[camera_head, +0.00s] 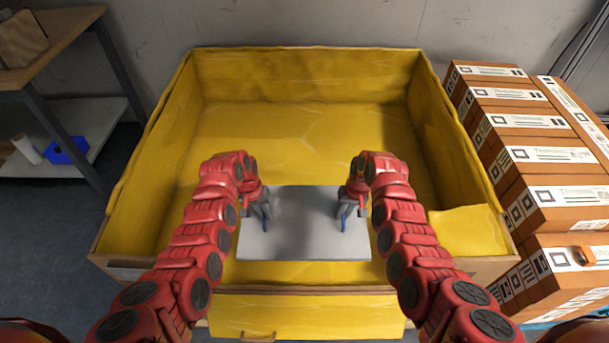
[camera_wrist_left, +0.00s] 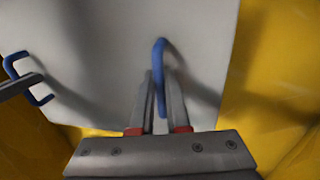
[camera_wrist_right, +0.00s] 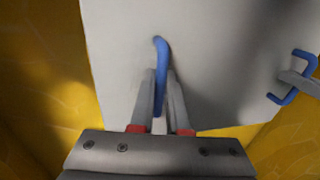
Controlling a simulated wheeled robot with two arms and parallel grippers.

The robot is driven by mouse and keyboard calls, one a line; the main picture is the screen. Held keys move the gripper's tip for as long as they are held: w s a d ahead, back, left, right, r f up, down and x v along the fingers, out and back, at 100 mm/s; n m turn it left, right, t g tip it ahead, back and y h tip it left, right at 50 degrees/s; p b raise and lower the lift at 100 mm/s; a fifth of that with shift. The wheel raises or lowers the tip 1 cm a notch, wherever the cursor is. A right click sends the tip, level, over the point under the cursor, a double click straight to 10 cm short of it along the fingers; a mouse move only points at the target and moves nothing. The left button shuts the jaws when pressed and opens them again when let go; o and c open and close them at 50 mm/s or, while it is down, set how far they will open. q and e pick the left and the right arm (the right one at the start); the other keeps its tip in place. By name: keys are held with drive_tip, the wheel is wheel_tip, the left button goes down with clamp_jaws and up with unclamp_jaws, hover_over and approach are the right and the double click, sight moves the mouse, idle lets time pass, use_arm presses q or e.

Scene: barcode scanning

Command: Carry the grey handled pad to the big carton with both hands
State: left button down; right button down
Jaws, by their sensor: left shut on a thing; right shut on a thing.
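The grey pad (camera_head: 303,222) is a flat light-grey sheet with a blue handle near each side. It shows over the front part of the big yellow-lined carton (camera_head: 310,60). My left gripper (camera_head: 262,217) is shut on the pad's left handle, and the left wrist view shows its fingers on the blue handle (camera_wrist_left: 159,75). My right gripper (camera_head: 345,216) is shut on the other blue handle (camera_wrist_right: 160,75). The pad looks about level. I cannot tell whether it is above the carton's floor or touching it.
Brown labelled boxes (camera_head: 530,155) are stacked along the right of the carton. A shelf table (camera_head: 60,30) stands at the left, with a blue bin (camera_head: 66,151) on its lower shelf. Yellow flaps hang at the carton's front and right front corner.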

use_arm(q)
drive_tip(key=shift+f, duration=0.1)
use_arm(e)
drive_tip(key=shift+f, duration=0.1)
